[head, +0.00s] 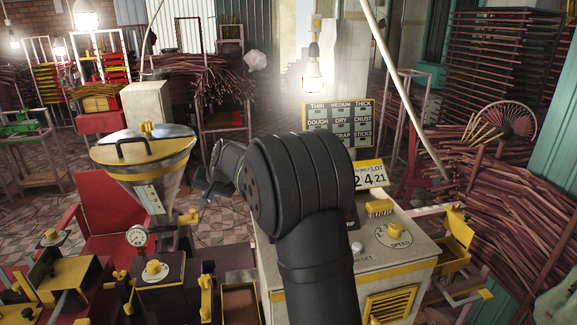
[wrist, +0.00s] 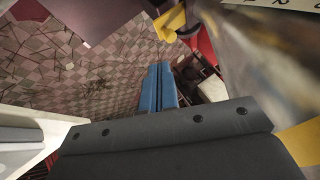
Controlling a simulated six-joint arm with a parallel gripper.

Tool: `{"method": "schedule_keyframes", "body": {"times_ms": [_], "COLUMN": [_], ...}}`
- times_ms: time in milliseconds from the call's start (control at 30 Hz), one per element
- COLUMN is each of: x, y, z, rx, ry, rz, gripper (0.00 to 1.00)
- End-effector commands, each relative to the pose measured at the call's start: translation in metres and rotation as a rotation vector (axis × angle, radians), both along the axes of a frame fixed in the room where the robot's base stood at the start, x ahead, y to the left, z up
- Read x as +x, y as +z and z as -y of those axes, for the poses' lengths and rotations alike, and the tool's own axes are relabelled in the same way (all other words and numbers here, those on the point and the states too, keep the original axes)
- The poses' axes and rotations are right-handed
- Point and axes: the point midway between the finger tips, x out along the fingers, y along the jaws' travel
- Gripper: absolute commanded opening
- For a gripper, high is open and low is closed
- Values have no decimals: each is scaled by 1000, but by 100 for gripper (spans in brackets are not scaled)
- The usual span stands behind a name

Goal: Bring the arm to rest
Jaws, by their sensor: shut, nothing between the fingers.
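My gripper (head: 207,192) hangs in the air beside the hopper, at the end of my dark arm, which fills the middle of the head view. In the wrist view the blue fingers of my gripper (wrist: 158,85) lie together with nothing between them. The fingers point out over the tiled floor (wrist: 85,75), well apart from it. My arm hides part of the machine cabinet behind it.
The hopper (head: 150,165) with a yellow lid stands just left of my gripper. The control cabinet (head: 405,255) with a speed dial (head: 394,236) is at right. A lot-number sign (head: 370,175) stands on it. A red chair (head: 115,215) is behind the hopper.

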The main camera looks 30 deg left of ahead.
Motion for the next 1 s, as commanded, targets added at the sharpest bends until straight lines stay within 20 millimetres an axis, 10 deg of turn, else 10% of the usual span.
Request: {"method": "schedule_keyframes", "body": {"times_ms": [1000], "x": [6], "y": [-73], "z": [-57], "rx": [1], "ry": [3], "rz": [0], "gripper": [0]}}
